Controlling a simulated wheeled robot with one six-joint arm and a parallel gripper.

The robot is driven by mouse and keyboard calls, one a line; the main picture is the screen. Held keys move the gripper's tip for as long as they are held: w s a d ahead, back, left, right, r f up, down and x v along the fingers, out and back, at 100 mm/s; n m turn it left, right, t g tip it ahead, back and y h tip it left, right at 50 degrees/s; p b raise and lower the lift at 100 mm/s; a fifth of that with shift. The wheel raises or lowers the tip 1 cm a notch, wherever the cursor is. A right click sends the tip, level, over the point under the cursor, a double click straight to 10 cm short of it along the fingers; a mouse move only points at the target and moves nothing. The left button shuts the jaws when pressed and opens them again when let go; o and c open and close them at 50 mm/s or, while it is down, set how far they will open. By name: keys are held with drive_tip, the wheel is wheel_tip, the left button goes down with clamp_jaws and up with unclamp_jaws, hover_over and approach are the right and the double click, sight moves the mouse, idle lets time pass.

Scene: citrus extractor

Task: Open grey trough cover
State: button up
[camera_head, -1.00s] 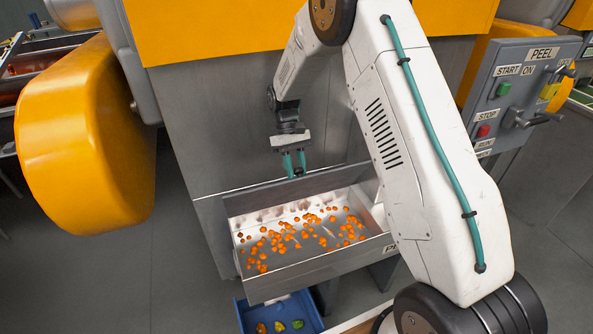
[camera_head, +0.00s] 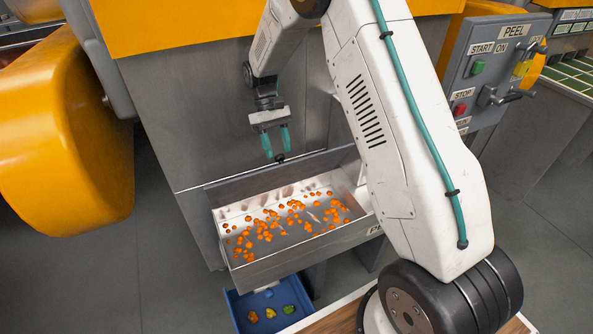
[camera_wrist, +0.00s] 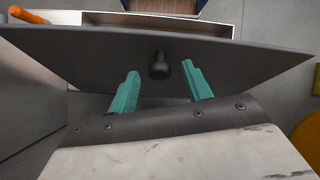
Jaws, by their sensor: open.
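The grey trough cover (camera_head: 285,174) stands raised along the back edge of the metal trough (camera_head: 310,248), so the trough's inside shows with many small orange pieces in it. In the wrist view the cover (camera_wrist: 90,55) is a broad dark panel, with a round dark knob (camera_wrist: 159,66) on the side facing me. My gripper (camera_head: 277,153) is open above the cover's upper edge. In the wrist view its teal fingers lie on either side of the knob, with gaps showing between, so my gripper (camera_wrist: 160,80) holds nothing.
A blue tray (camera_head: 238,310) with several coloured pieces stands on the floor under the trough. A yellow rounded housing (camera_head: 65,140) is at the left. A grey control panel (camera_head: 490,70) with buttons and a lever is at the right.

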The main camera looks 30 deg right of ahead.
drive_tip(key=s+r, duration=0.1)
drive_tip(key=s, duration=1.5)
drive_tip(key=shift+a+r, duration=0.3)
